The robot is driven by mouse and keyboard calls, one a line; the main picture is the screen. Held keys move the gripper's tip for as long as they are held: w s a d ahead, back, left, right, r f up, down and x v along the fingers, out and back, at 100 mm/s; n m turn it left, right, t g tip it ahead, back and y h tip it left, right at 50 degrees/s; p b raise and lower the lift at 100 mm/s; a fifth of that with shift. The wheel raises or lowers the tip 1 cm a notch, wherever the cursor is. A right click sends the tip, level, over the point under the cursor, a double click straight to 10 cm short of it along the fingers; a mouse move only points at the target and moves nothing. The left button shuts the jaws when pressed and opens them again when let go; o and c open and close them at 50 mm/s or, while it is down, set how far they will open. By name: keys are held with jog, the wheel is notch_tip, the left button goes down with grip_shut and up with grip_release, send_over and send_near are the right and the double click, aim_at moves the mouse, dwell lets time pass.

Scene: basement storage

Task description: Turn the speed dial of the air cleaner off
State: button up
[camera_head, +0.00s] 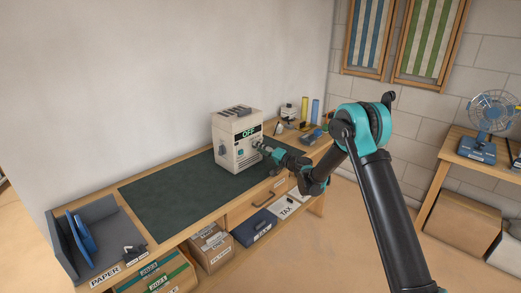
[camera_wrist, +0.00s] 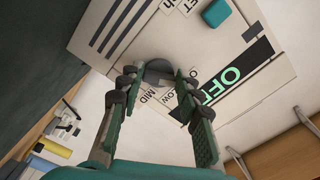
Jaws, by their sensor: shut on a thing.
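The air cleaner (camera_head: 228,157) is a beige box with top slots, standing on the bench's dark mat. Its dark display (camera_head: 249,132) reads OFF in green, and it also shows in the wrist view (camera_wrist: 228,80). The speed dial (camera_wrist: 158,67) is a grey knob on the front panel, with MID and LOW labels beside it; another label is partly hidden. My gripper (camera_head: 262,147) is at the panel's right part. In the wrist view, its two green-padded fingers (camera_wrist: 157,84) are on either side of the dial, shut on it. The dial's pointer is hard to make out.
A blue-grey tray (camera_head: 108,238) marked PAPER is at the bench's left end. The dark mat (camera_head: 172,196) between is clear. Small items and yellow and blue cylinders (camera_head: 304,108) stand behind the cleaner. Boxes sit below. A blue fan (camera_head: 477,148) is on the right table.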

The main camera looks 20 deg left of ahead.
jog(key=shift+s, duration=0.1)
jog(key=o, duration=1.2)
jog(key=shift+c, duration=0.2)
jog(key=v, duration=1.2)
